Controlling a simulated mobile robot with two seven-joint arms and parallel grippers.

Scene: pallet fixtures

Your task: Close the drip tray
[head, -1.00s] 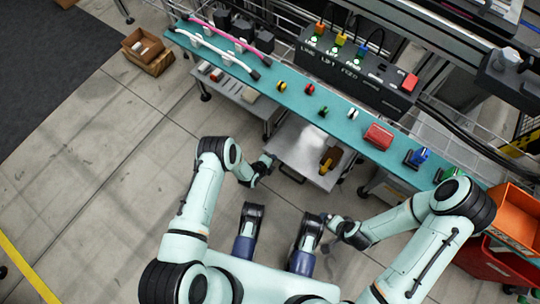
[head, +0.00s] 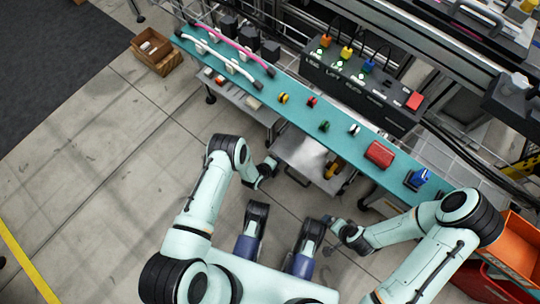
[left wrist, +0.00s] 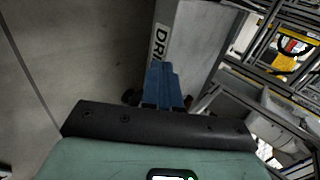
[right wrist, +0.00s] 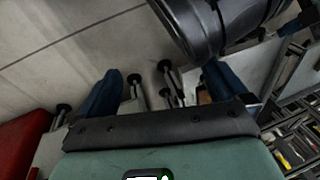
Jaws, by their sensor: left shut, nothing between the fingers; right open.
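The drip tray (head: 300,154) is a grey metal drawer sticking out partly from under the teal bench, with a dark handle (head: 297,179) at its front. A yellow-and-dark object (head: 333,169) lies on it, partly under the bench edge. My left gripper (head: 271,162) is shut and empty at the tray's left front. In the left wrist view its blue fingers (left wrist: 162,70) point at the tray's front panel (left wrist: 190,40), lettered "DRI"; contact cannot be told. My right gripper (head: 329,221) is open and empty, apart from the tray; its spread fingers show in the right wrist view (right wrist: 165,85).
The teal bench (head: 335,135) carries coloured buttons, a red block (head: 380,153) and pink and white hoses. A lower shelf (head: 236,98) stands left of the tray. An orange bin (head: 515,250) is at right.

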